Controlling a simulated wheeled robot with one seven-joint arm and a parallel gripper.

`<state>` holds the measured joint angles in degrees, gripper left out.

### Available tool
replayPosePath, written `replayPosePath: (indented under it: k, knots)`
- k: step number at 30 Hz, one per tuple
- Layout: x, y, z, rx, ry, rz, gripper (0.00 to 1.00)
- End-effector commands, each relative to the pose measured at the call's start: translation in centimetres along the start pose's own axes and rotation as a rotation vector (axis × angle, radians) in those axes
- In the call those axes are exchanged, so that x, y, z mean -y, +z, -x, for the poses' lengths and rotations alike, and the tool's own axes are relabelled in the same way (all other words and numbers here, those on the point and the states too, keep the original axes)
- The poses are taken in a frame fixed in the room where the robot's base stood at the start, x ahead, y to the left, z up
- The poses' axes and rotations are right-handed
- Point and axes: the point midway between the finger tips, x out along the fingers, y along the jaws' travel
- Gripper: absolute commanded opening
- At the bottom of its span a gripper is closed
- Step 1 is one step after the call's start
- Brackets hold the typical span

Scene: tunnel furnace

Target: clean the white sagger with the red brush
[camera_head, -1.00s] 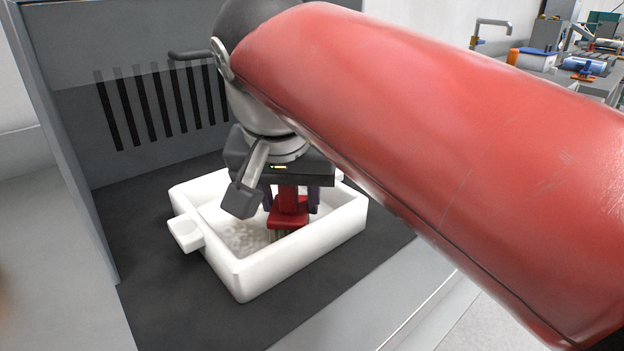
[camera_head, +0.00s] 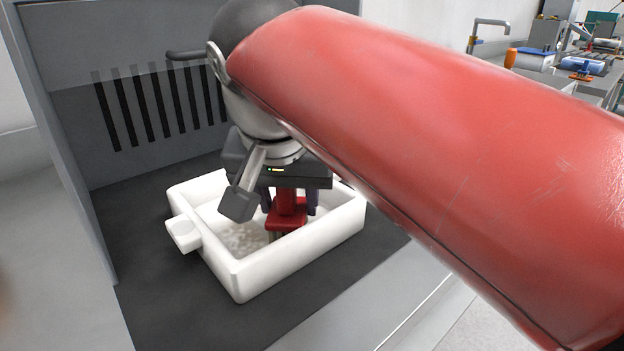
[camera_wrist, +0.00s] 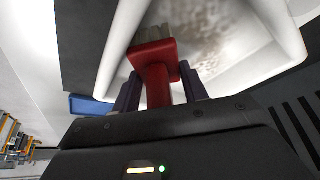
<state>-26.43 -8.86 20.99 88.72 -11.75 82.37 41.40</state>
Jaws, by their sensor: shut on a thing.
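The white sagger (camera_head: 300,252) is an open box with a tab handle on its left side, lying on the dark floor of a grey enclosure. A patch of greyish residue (camera_head: 243,237) covers part of its inner floor; it also shows in the wrist view (camera_wrist: 205,30). My gripper (camera_head: 289,203) is shut on the red brush (camera_head: 287,221) and holds it inside the sagger, bristles down. In the wrist view the brush's red handle (camera_wrist: 157,85) sits between my fingers, with pale bristles beside the residue. Whether the bristles touch the sagger floor cannot be told.
A slotted grey wall (camera_head: 150,110) stands close behind the sagger. A side panel (camera_head: 60,150) bounds the left. A bench with a faucet (camera_head: 490,30) and several items stands far at the right. Dark floor in front of the sagger is clear.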

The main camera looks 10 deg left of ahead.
Motion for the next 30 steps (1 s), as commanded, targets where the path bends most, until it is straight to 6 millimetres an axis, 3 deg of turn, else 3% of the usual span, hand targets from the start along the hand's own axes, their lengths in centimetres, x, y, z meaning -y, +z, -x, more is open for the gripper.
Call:
replayPosePath:
  k: [6,22,30]
  knots:
    - [1.6,1.6,0.4,0.010,0.000,0.008,0.25]
    - [3.7,3.4,1.5,0.008,-0.001,0.007,0.25]
    - [3.4,3.1,1.4,0.006,-0.001,0.003,0.25]
